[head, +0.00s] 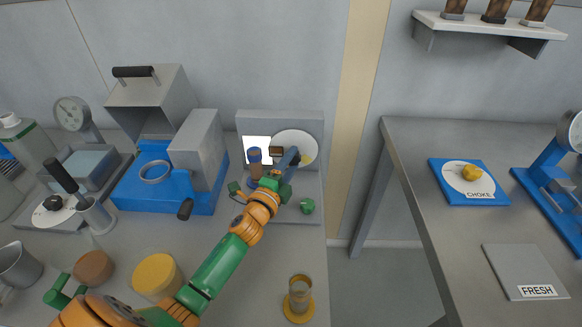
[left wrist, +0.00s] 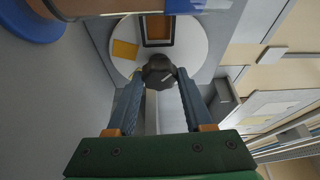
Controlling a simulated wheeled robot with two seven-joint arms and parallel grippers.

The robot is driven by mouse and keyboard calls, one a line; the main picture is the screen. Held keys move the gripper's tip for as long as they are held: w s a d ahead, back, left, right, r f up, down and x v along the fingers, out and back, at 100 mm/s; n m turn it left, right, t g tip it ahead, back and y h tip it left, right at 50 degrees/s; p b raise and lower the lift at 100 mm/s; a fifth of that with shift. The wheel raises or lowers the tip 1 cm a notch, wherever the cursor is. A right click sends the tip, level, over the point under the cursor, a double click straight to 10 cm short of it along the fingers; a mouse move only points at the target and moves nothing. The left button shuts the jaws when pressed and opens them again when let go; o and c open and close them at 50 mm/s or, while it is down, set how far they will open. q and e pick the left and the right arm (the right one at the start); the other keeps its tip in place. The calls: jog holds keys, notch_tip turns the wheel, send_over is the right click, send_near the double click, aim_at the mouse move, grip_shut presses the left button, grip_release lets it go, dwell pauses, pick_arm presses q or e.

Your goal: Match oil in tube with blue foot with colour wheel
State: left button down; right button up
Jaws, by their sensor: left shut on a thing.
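The colour wheel (head: 290,138) is a white disc on the grey upright of a stand, with a yellow patch (left wrist: 125,50) and a framed brown window (left wrist: 157,30) showing. The tube with the blue foot (head: 255,165) holds brown oil and stands upright left of the wheel, before a bright white panel (head: 256,143). Its blue foot also shows in the left wrist view (left wrist: 30,22). My left gripper (head: 290,158) is shut on the wheel's dark knob (left wrist: 158,72). The fingers partly hide the wheel in the head view. My right gripper is out of view.
A tube on a yellow foot (head: 299,295) stands at the front. A blue machine (head: 160,190) and a yellow lid (head: 157,275) are to the left. Across a gap, the right table has a CHOKE dial (head: 468,180) and a FRESH plate (head: 525,270).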

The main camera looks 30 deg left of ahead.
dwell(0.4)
pick_arm(q)
jog(key=shift+c, duration=1.4)
grip_release()
jog(key=s, duration=0.7)
jog(key=shift+d+f, duration=0.15)
jog(key=shift+d, duration=0.05)
